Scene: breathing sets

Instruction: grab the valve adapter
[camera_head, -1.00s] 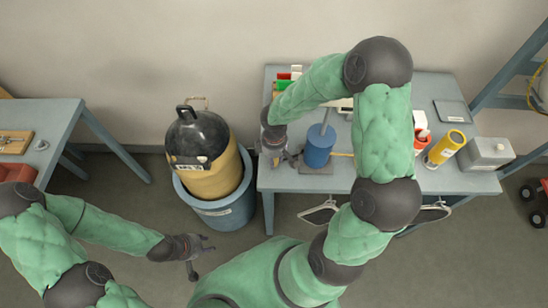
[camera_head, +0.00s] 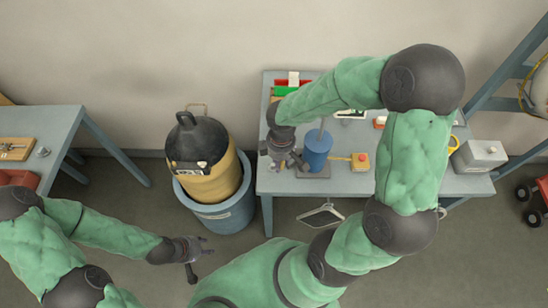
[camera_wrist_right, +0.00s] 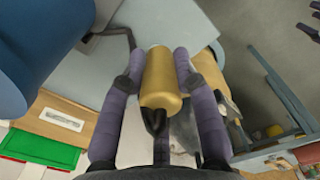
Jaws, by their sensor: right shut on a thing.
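In the right wrist view a brass-coloured cylinder (camera_wrist_right: 162,78), apparently the valve adapter, lies between the purple fingers of my right gripper (camera_wrist_right: 157,75). The fingers are shut on it, and something dark shows at its near end. In the head view my right gripper (camera_head: 279,158) is over the left part of the table, just left of a blue cylinder (camera_head: 317,148); I cannot make out the adapter there. My left gripper (camera_head: 202,258) is open and empty over the floor, in front of the blue tub.
A yellow tank with a black top (camera_head: 200,160) stands in a blue tub (camera_head: 226,216) left of the table (camera_head: 345,184). A small yellow box with a red button (camera_head: 360,161) and a grey box (camera_head: 482,156) stand on the table. The wrist view shows a green tray (camera_wrist_right: 38,148).

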